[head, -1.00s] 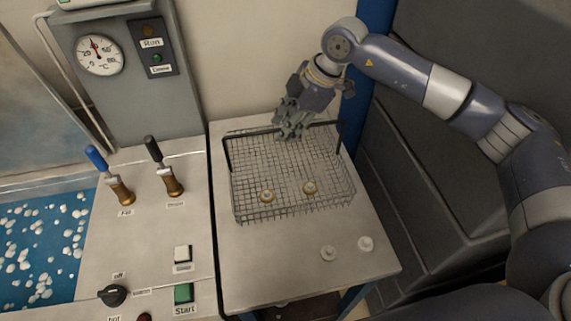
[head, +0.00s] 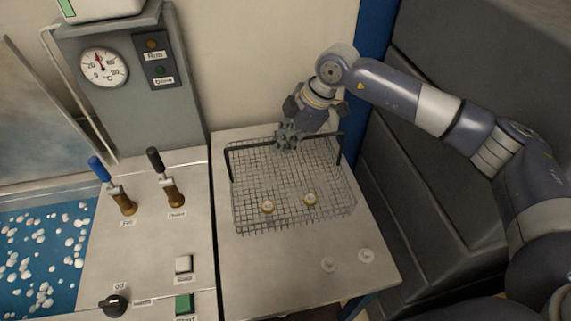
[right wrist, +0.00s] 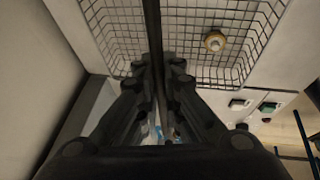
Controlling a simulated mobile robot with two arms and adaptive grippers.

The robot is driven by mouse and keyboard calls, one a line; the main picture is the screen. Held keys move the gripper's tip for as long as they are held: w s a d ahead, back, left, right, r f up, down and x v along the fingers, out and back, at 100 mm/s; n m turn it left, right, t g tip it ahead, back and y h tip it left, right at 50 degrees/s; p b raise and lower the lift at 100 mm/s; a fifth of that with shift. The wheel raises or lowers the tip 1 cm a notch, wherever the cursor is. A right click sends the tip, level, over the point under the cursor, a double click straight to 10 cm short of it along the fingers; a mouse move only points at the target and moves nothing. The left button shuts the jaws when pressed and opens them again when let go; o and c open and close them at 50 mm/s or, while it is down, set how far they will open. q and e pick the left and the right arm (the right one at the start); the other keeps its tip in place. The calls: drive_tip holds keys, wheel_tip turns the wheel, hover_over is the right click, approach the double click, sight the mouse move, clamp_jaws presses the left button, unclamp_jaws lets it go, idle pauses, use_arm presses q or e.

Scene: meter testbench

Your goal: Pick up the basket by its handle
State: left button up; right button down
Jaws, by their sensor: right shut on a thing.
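The wire basket (head: 290,222) is on the grey bench top. Its black handle (head: 257,145) stands up across the far part of the basket. My right gripper (head: 287,138) reaches down from the back and is shut on the middle of the handle bar. In the right wrist view the handle (right wrist: 152,30) runs between the two fingers of the gripper (right wrist: 160,68). My left gripper is out of view.
Left are a panel with two levers (head: 174,192) and a blue bath (head: 45,250) with white balls. A wall is close behind.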

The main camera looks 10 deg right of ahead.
drive_tip(key=shift+r, duration=0.25)
